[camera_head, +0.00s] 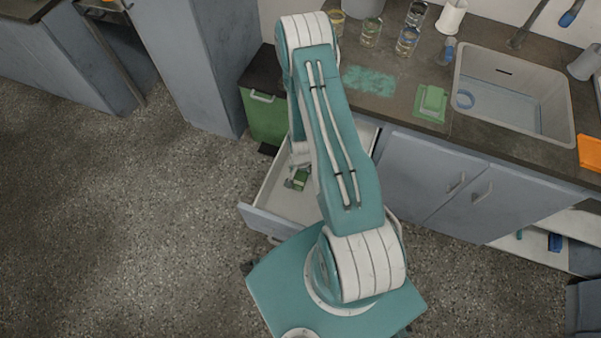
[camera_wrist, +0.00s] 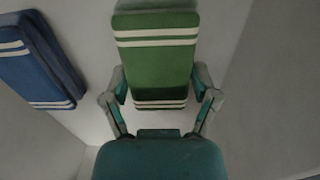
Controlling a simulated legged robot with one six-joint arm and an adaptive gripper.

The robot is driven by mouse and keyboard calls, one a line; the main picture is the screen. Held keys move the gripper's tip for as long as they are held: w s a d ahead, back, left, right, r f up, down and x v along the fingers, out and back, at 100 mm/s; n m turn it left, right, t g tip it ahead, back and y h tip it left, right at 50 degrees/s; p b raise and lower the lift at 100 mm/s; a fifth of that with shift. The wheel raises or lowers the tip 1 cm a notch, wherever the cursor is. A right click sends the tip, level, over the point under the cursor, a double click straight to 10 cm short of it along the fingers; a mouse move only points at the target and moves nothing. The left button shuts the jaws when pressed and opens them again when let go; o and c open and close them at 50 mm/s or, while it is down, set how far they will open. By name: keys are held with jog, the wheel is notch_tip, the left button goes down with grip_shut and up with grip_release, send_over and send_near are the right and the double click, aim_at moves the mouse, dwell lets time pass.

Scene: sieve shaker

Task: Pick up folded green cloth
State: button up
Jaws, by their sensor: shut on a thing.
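The folded green cloth (camera_wrist: 155,55) with white stripes is in the middle of the wrist view, between the fingers of my gripper (camera_wrist: 160,92). The fingers are shut on its near part, one on each side. In the head view a small green piece of the cloth (camera_head: 301,180) shows inside the open drawer, beside my gripper (camera_head: 293,183). My arm hides much of the drawer there. I cannot tell whether the cloth is touching the drawer's floor.
A folded blue cloth (camera_wrist: 40,62) with white stripes lies to the left in the drawer. The open drawer (camera_head: 265,218) has pale walls close around my gripper. Above is a counter with a sink (camera_head: 513,92), a green item (camera_head: 431,103) and several glasses. Open floor lies at left.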

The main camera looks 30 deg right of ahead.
jog(key=shift+r, duration=0.45)
notch_tip(320, 180, up, 2)
jog(key=shift+s+d+r, duration=0.1)
jog(key=shift+r, duration=0.1)
jog(key=s+d+r, duration=0.3)
jog(key=s+r, duration=0.6)
jog(key=s, duration=0.4)
jog(key=shift+s+d+r, duration=0.2)
